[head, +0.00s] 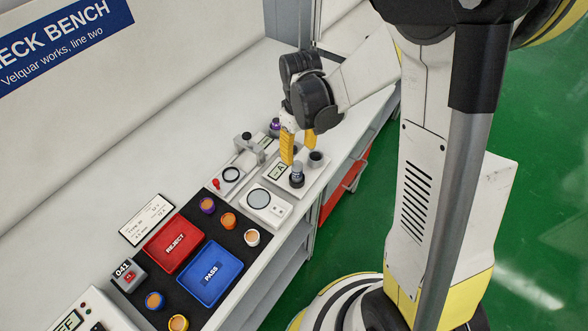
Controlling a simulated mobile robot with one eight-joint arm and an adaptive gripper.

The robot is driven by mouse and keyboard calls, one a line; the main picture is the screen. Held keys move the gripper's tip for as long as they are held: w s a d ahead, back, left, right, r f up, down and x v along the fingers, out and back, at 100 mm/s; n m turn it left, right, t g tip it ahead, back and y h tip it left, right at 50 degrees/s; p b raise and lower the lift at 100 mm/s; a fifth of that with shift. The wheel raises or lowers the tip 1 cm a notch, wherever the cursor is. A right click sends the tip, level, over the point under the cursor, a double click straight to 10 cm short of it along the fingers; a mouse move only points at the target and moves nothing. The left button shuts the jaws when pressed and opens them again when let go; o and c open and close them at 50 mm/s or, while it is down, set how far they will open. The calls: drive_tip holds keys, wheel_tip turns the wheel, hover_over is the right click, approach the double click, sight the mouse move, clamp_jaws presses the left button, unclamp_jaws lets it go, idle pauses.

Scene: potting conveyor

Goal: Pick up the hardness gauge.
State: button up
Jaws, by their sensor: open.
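A small dark upright instrument with a grey collar (297,175) stands on a pale base plate beside a small display marked "A". It looks like the hardness gauge, though I cannot read a name on it. My gripper (298,156) has yellow fingers, spread apart and pointing down. It is just above and behind this instrument, with nothing visible between the fingers. A short dark cylinder (316,158) stands on the same plate, close to the right finger. The left finger hides part of the plate.
A round-dial device (259,199) and a grey stand with a black knob (247,141) are close by. A red REJECT tray (174,243) and a blue PASS tray (208,273) lie nearer, with several small coloured pots around them. The bench's back-left surface is clear.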

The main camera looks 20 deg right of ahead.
sight(297, 163)
drive_tip(key=f, duration=0.2)
drive_tip(key=f+b, duration=0.1)
drive_tip(key=f, duration=0.1)
drive_tip(key=f+b, duration=0.1)
drive_tip(key=f, duration=0.1)
drive_tip(key=shift+s+a+f, duration=0.15)
drive_tip(key=shift+a+f, duration=0.15)
drive_tip(key=shift+f, duration=0.1)
clamp_jaws()
